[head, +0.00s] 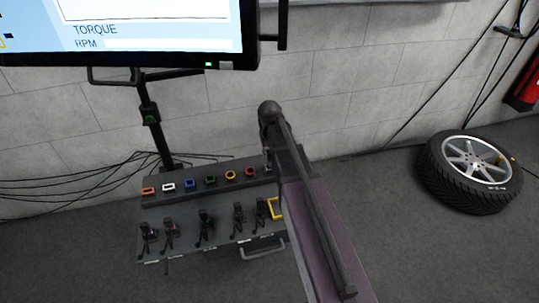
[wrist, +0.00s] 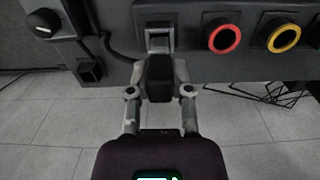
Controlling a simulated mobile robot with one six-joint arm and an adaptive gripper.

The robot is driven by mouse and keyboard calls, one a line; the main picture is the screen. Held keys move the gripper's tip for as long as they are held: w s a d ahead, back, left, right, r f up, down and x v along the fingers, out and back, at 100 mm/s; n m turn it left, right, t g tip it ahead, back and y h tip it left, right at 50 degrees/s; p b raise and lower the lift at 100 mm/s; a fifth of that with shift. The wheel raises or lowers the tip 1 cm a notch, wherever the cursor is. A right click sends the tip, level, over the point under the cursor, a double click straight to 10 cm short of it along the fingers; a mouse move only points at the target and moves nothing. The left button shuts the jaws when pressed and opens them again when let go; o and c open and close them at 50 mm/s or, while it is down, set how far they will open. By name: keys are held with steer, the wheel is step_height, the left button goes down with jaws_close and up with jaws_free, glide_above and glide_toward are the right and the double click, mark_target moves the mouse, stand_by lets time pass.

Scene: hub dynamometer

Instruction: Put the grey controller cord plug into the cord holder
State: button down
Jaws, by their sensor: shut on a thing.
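In the wrist view my gripper (wrist: 158,84) is shut on a dark block-shaped plug (wrist: 158,72), which I take for the controller cord plug. The plug's far end is at the lower edge of a grey-framed square holder (wrist: 158,28) on the dark panel. I cannot tell whether the plug touches the holder or enters it. No cord is clearly visible on the plug. In the head view my arm hides the gripper and plug, at the right end of the rack (head: 190,192).
A red ring socket (wrist: 224,38) and a yellow ring socket (wrist: 284,36) are right of the grey holder. A knob (wrist: 42,22) and a small square box (wrist: 90,70) are on the left. In the head view several black plugs stand along the rack's front; a tyre (head: 468,172) lies right.

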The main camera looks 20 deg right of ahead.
steer(key=shift+r+p, duration=0.55)
steer(key=shift+r, duration=0.15)
steer(key=shift+r, duration=0.15)
steer(key=shift+s, duration=0.15)
steer(key=s, duration=0.7)
steer(key=shift+s, duration=0.35)
stand_by(1.2)
steer(key=shift+d, duration=0.1)
stand_by(0.3)
steer(key=shift+d, duration=6.55)
steer(key=shift+w, duration=0.15)
